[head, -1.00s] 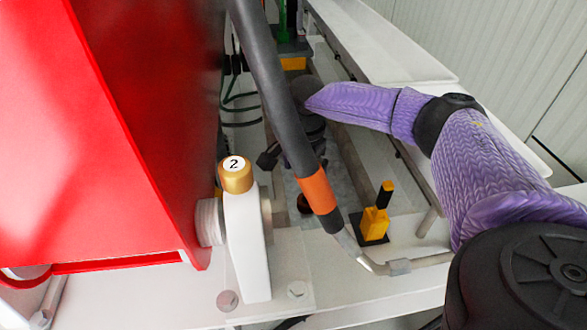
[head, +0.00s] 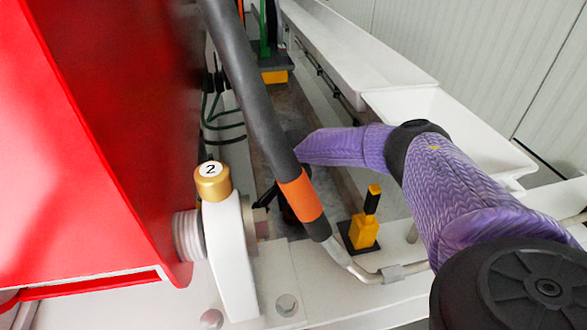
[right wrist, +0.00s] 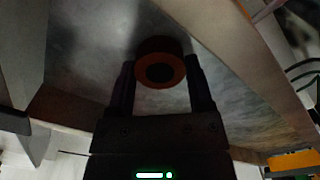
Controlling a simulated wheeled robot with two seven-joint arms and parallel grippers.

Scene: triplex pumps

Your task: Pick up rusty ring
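The rusty ring (right wrist: 160,63) is a short reddish-brown ring with a dark hole, over a grey floor plate in the right wrist view. My right gripper (right wrist: 160,75) has its two black fingers apart, one on each side of the ring near the fingertips. I cannot tell whether the fingers touch it. In the head view my right gripper (head: 277,200) reaches low into the channel, partly behind the grey hose, and the ring is not clearly visible there. My left gripper is not in view.
A grey hose with an orange band (head: 299,196) crosses in front of the channel. A red housing (head: 90,150) stands at left. A white post with a gold cap (head: 212,180) and a yellow-black block (head: 364,230) flank the channel. White trays (head: 450,125) lie at right.

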